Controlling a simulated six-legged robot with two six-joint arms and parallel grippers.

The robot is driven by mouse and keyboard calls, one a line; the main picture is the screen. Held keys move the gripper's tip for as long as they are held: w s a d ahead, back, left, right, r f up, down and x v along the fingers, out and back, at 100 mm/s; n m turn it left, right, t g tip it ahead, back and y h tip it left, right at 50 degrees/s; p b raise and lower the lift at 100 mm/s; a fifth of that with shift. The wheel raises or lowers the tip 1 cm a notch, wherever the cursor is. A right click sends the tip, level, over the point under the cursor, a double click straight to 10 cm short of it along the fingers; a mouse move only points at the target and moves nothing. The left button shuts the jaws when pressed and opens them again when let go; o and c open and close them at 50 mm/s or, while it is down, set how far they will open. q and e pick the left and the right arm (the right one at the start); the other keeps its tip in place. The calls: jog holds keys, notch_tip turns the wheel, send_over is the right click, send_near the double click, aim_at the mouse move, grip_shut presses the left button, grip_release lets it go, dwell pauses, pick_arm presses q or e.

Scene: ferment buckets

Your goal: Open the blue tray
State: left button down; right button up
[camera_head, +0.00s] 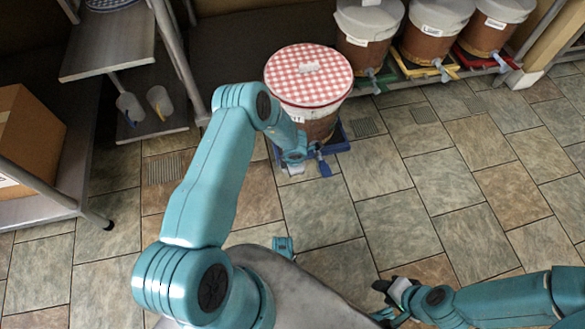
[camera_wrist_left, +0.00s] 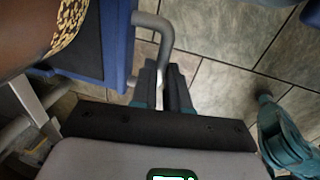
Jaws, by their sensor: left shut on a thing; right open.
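The blue tray (camera_head: 338,138) is on the tiled floor under a brown bucket with a red checked lid (camera_head: 310,75). In the left wrist view the tray's blue side (camera_wrist_left: 117,45) fills the upper left, with a grey bar handle (camera_wrist_left: 155,22) sticking out from it. My left gripper (camera_wrist_left: 163,88) is shut on this handle, which runs down between its dark fingers. In the head view my left arm hides the gripper's fingers and part of the tray's front. My right gripper (camera_head: 392,293) is open and empty over the floor at the lower right, away from the tray.
The bucket's blue tap (camera_head: 322,163) hangs close beside my left wrist. More buckets stand on red, yellow and green trays at the back right. A metal shelf (camera_head: 110,45) with cups and a cardboard box (camera_head: 25,135) is at left. The floor at right is clear.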

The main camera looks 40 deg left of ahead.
pick_arm(q)
jog(key=c, duration=1.1)
grip_release()
jog(key=shift+w+a, duration=0.1)
jog(key=shift+w, duration=0.1)
jog(key=r+p, duration=0.2)
jog(key=r, duration=0.3)
jog(key=s+d+r+p, duration=0.1)
jog(key=r+p, duration=0.1)
jog(key=r, duration=0.3)
jog(key=s+d+r+p, duration=0.1)
jog(key=r+p, duration=0.1)
jog(key=r, duration=0.4)
jog(key=shift+d, duration=0.1)
jog(key=shift+r, duration=0.1)
